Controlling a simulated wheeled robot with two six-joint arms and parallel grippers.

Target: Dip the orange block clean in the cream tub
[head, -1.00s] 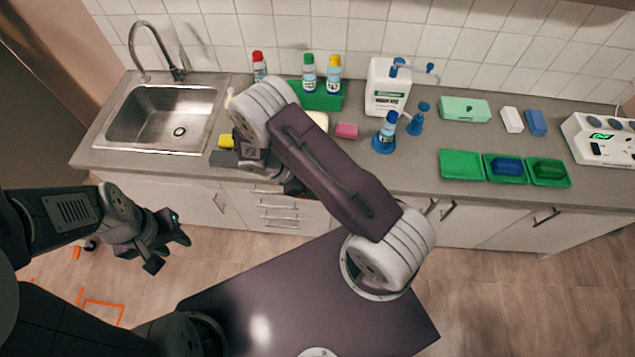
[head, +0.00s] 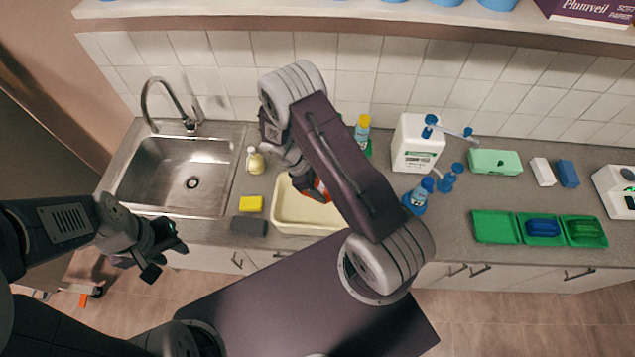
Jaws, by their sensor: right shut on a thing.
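The cream tub (head: 284,222) stands on the counter right of the sink, partly hidden by my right arm. My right gripper (head: 308,187) is over the tub, pointing down, and mostly hidden by its own arm. It is shut on the orange block (head: 322,191), of which only a small orange-red part shows. I cannot tell whether the block touches anything inside the tub. My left gripper (head: 168,254) is open and empty, low in front of the counter, left of the tub.
A yellow sponge (head: 251,204) and a dark grey block (head: 249,226) lie left of the tub, beside the sink (head: 180,172). A small cream bottle (head: 255,160) stands behind them. A white jug (head: 417,143), blue bottle (head: 418,196) and green trays (head: 496,227) are to the right.

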